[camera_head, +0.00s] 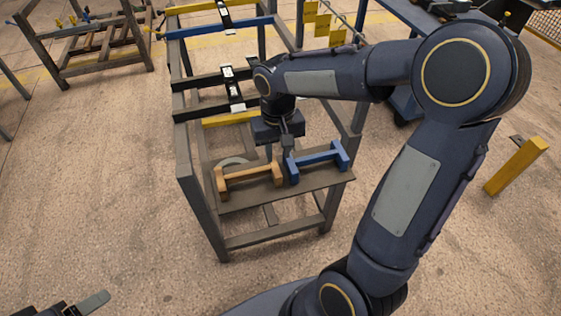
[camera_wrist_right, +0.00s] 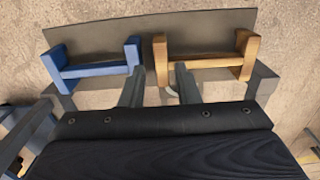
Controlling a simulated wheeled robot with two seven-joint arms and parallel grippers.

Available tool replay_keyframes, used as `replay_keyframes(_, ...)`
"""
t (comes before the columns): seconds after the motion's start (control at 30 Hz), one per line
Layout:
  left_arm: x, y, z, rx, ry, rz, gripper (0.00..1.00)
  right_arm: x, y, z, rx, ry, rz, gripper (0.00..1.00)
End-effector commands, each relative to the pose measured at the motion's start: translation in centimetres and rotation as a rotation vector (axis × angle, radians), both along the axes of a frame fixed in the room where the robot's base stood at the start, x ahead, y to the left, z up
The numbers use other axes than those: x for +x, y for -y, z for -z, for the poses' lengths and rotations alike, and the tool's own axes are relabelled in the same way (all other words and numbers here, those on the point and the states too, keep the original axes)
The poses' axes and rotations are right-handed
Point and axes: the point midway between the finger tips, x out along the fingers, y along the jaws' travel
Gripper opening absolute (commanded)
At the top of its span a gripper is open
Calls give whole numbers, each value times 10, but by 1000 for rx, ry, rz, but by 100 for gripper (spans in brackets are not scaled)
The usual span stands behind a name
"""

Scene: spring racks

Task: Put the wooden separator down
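The wooden separator (camera_head: 248,175), a tan bar with an upright block at each end, rests on the grey shelf (camera_head: 300,190) at the front of the rack. In the right wrist view the wooden separator (camera_wrist_right: 215,63) is at the right. A similar blue separator (camera_head: 319,158) lies beside it with a small gap, at the left in the wrist view (camera_wrist_right: 95,70). My right gripper (camera_head: 287,147) is above their adjacent ends. Its fingers (camera_wrist_right: 159,85) are apart and hold nothing; contact is unclear. My left gripper (camera_head: 88,304) shows only partly at the bottom left.
The dark metal rack (camera_head: 201,195) carries yellow, blue and black crossbars (camera_head: 215,80) behind the shelf. Another rack (camera_head: 100,45) stands at the back left. A yellow post (camera_head: 516,166) stands at the right. The floor at the left is clear.

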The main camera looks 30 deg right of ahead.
Motion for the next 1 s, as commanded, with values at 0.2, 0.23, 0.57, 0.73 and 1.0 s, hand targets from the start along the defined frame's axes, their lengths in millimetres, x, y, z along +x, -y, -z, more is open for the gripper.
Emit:
replay_keyframes(0.2, 0, 0, 0, 0, 0, 0, 69, -43, 0, -32, 83, 102, -11, 29)
replay_keyframes(0.23, 0, 0, 0, 0, 0, 0, 69, -54, -1, -37, 103, 128, -15, 29)
replay_keyframes(0.57, 0, 0, 0, 0, 0, 0, 69, -152, -31, -54, 277, 434, -69, 29)
replay_keyframes(0.73, 0, 0, 0, 0, 0, 0, 69, -167, -40, -50, 304, 504, -82, 29)
replay_keyframes(1.0, 0, 0, 0, 0, 0, 0, 69, -169, -42, -50, 307, 511, -84, 29)
